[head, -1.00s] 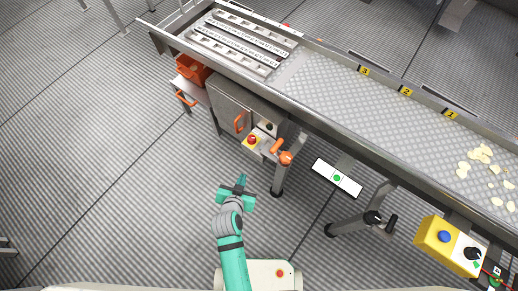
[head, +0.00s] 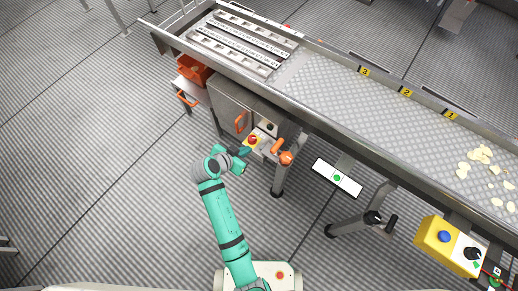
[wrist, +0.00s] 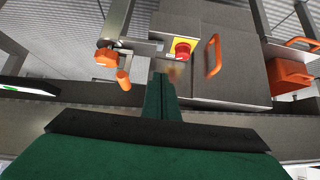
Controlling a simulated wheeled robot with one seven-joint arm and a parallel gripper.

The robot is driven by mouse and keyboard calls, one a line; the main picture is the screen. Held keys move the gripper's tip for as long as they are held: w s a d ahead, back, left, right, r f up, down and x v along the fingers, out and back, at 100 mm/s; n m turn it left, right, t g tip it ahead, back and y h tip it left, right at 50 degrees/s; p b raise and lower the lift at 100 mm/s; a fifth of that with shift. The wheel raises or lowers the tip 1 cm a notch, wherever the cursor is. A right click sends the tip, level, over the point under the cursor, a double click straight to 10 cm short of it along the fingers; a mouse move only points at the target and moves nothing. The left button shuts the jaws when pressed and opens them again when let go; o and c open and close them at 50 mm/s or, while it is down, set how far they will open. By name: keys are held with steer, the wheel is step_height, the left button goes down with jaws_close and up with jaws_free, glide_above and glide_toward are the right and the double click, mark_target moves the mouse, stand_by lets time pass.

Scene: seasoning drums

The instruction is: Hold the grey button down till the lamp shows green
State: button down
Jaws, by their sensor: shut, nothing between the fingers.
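My gripper (head: 243,153) is shut and empty. It is just below and left of a small panel under the conveyor, and its fingers (wrist: 161,88) point towards that panel in the wrist view. The panel carries a red mushroom button on a yellow base (head: 252,140), also seen in the wrist view (wrist: 182,47), and a black knob (head: 269,127). I cannot make out a grey button; it may be hidden by the fingers. I cannot tell whether the fingers touch the panel. A white plate (head: 322,170) bears a green round spot (head: 337,178); I cannot tell if this is the lamp.
Orange handles (head: 284,157) stick out right of the panel, close to a conveyor leg. A grey cabinet with an orange handle (head: 241,121) and an orange bin (head: 194,69) are farther left. A yellow box with a blue button (head: 444,236) is at right. Floor left of my arm is clear.

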steer(key=shift+d, duration=0.1)
glide_above(262, 147)
steer(key=s+a, duration=0.2)
steer(key=s, duration=0.1)
steer(key=f, duration=0.7)
steer(key=shift+w, duration=0.2)
step_height(262, 147, down, 2)
steer(key=shift+f, duration=1.05)
